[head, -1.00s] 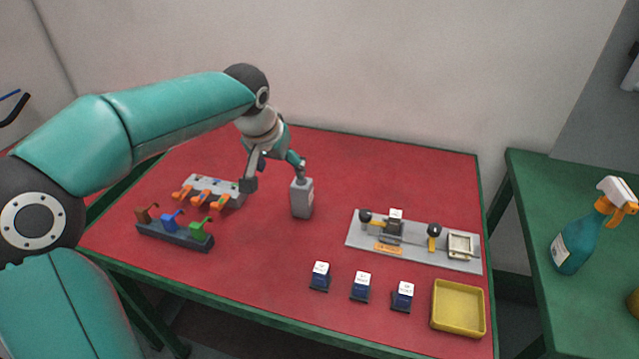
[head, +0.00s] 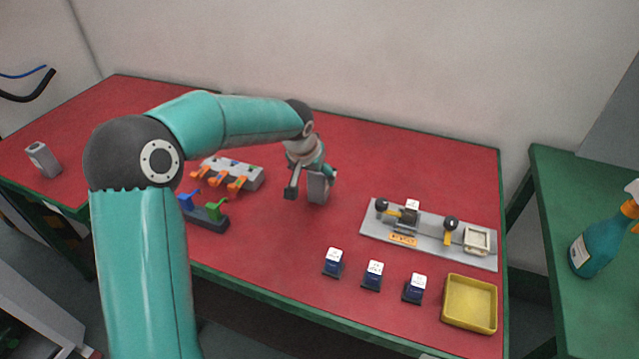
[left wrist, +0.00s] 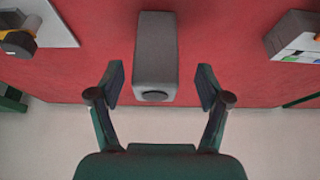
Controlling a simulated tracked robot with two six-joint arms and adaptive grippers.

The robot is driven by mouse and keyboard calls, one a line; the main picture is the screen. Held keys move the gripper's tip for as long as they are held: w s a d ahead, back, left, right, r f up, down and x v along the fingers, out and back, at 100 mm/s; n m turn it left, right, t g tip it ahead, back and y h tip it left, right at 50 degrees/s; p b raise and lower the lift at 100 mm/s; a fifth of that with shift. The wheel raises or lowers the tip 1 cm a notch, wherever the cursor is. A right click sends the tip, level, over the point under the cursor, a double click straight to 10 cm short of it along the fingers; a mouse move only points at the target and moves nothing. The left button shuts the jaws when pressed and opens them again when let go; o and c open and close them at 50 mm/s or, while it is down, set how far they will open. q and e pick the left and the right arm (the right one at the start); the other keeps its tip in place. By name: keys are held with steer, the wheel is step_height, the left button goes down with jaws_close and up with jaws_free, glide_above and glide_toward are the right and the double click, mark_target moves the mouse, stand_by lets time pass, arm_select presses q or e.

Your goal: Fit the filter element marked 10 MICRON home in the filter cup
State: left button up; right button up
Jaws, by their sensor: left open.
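Three small dark blue filter elements with white tops, the left one (head: 333,262), the middle one (head: 372,275) and the right one (head: 414,288), stand in a row near the table's front edge. Their print is too small to read. A grey fixture plate (head: 375,233) with black-knobbed parts lies behind them and holds a white-topped piece (head: 411,206). I cannot tell which part is the filter cup. My left gripper (left wrist: 161,84) is open, its fingers on either side of an upright grey block (left wrist: 157,50), apart from it. The block also shows in the head view (head: 318,188). My right gripper is out of view.
A yellow tray (head: 470,303) lies at the front right corner. A grey rack with orange levers (head: 247,178) and a dark rack with coloured handles (head: 208,222) stand left of the block. Another grey block (head: 43,159) is at far left. A spray bottle (head: 598,245) stands on the right table.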

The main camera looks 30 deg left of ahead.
arm_select(q)
steer(key=x, duration=0.4)
steer(key=shift+w+d, duration=0.15)
steer(key=shift+w, duration=0.1)
steer(key=shift+c, duration=0.2)
steer(key=c, duration=1.3)
steer(key=shift+o, duration=0.2)
steer(key=shift+r, duration=0.15)
